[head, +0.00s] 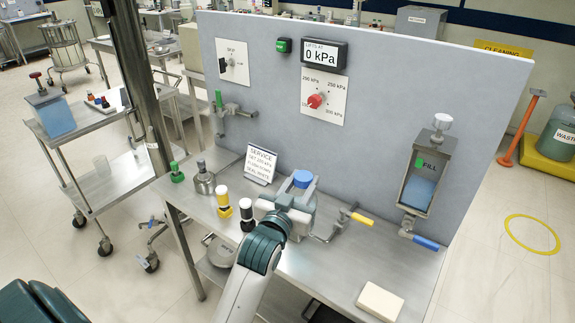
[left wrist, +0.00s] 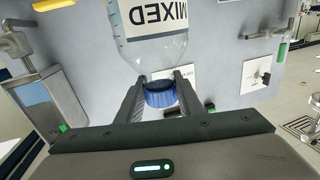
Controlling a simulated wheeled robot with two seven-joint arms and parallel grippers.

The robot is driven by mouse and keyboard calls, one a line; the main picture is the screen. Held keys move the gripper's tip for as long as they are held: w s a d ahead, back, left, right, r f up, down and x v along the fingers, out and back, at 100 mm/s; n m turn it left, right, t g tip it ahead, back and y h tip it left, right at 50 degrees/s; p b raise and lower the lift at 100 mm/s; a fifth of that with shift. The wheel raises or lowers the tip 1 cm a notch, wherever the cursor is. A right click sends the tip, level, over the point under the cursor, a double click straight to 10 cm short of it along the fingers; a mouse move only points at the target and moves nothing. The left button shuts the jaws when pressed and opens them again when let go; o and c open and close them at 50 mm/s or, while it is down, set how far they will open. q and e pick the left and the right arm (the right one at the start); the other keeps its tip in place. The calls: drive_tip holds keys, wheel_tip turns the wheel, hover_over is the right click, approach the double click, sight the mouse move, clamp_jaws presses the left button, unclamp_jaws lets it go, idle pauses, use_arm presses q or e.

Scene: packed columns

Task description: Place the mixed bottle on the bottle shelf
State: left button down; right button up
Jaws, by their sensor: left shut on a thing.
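The mixed bottle (head: 303,179) is clear with a blue cap. In the head view it stands above the steel bench, partly hidden by my left gripper (head: 288,203). In the left wrist view the bottle (left wrist: 155,48) shows an upside-down MIXED label, with its blue cap toward me. My left gripper's fingers (left wrist: 160,88) are closed around its neck by the cap. I cannot tell whether its base touches the bench. I cannot make out which surface is the bottle shelf. My right gripper is not in view.
A grey panel (head: 375,62) with a red dial and pressure display stands behind the bench. A pale block (head: 380,301) lies front right.

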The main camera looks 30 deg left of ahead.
use_arm(q)
drive_tip(key=s+d+f+m+h+b, duration=0.1)
drive_tip(key=s+d+f+h+b, duration=0.1)
drive_tip(key=s+d, duration=0.6)
drive_tip(key=shift+d+f+h+b, duration=0.3)
drive_tip(key=shift+d+f+b, duration=0.3)
drive_tip(key=shift+d, duration=0.55)
